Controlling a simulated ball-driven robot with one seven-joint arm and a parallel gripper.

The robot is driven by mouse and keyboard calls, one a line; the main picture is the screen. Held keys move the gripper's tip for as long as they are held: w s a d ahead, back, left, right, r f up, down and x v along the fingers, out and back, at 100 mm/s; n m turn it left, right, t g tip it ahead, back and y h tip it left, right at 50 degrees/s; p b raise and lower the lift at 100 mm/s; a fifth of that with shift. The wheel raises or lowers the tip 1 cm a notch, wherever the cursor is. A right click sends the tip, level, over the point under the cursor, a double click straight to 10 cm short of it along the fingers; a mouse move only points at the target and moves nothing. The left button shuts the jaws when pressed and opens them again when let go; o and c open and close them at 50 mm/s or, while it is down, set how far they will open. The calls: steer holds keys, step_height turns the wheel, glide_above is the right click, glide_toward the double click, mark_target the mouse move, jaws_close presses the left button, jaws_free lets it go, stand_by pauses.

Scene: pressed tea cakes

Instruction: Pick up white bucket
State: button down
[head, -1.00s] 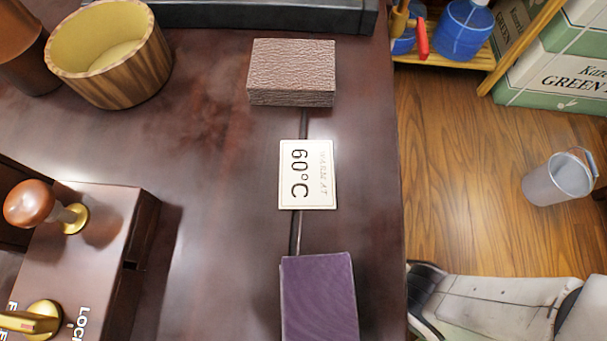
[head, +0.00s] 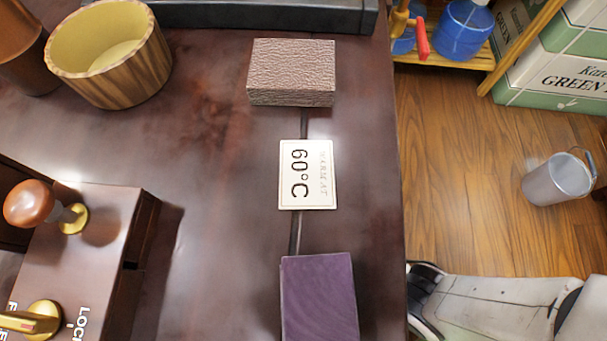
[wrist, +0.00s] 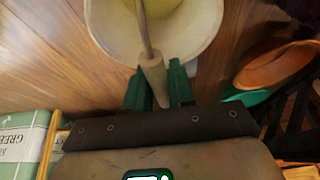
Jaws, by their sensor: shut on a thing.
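A white bucket (wrist: 198,42) fills the top middle of the wrist view, seen from above, with a yellowish inside. Its thin handle ends in a tan grip (wrist: 151,72) toward me. My gripper (wrist: 156,82) has green fingers either side of that grip and is shut on it. Whether the bucket rests on the floor or hangs clear cannot be told. My gripper is outside the head view. A pale grey bucket (head: 556,182) with a raised handle stands on the wood floor at the right there, with no gripper at it.
In the wrist view, an orange round vessel (wrist: 275,68) is close at right and a green-and-white box (wrist: 22,140) is at lower left. In the head view, a dark table (head: 215,190) fills the left; boxes (head: 560,65) and a blue container (head: 464,32) stand at upper right.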

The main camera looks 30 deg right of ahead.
steer(key=shift+w+r, duration=0.15)
steer(key=shift+r, duration=0.05)
steer(key=shift+r, duration=0.15)
stand_by(0.3)
